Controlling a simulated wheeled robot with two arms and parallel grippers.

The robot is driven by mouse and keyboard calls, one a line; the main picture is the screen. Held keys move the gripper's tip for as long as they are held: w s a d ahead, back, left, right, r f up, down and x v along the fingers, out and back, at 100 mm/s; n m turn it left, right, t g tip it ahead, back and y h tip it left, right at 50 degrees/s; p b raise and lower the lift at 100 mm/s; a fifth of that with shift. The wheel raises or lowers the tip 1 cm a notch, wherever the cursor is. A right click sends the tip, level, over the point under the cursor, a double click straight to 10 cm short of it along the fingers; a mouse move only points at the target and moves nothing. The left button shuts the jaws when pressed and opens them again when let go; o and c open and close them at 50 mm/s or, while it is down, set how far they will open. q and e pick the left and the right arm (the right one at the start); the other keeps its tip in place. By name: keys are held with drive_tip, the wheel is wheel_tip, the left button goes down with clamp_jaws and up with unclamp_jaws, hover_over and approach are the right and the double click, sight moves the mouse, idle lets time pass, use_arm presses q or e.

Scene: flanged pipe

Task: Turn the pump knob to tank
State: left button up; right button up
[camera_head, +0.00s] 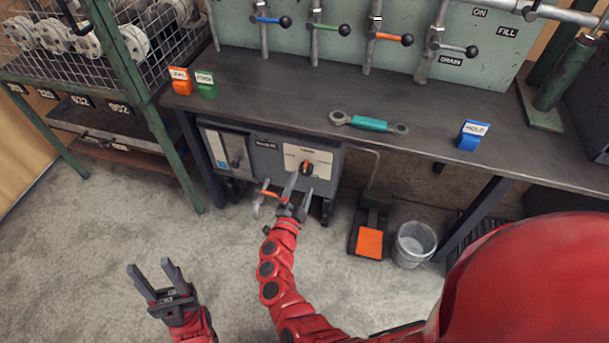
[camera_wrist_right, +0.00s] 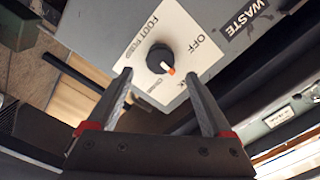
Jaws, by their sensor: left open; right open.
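The pump knob (camera_head: 306,168) is a round black knob with an orange mark, on a white label plate on the front of the grey pump box (camera_head: 268,158) under the bench. In the right wrist view the knob (camera_wrist_right: 160,58) sits beyond and between the open fingers, and the label reads "OFF" and "FOOT PUMP"; the third label is partly hidden by a finger. My right gripper (camera_head: 297,190) is open in front of the box, just below the knob, and does not appear to touch it. My left gripper (camera_head: 152,279) is open and empty over the floor at lower left.
The dark workbench (camera_head: 290,80) overhangs the box. An orange-handled tap (camera_head: 268,194) sticks out left of my right gripper. An orange foot pedal (camera_head: 370,242) and a metal bucket (camera_head: 414,243) stand on the floor to the right. The floor at left is clear.

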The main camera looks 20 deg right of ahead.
drive_tip(key=p+v, duration=0.2)
drive_tip(key=v, duration=1)
drive_tip(key=shift+s+a, duration=0.2)
drive_tip(key=shift+s, duration=0.15)
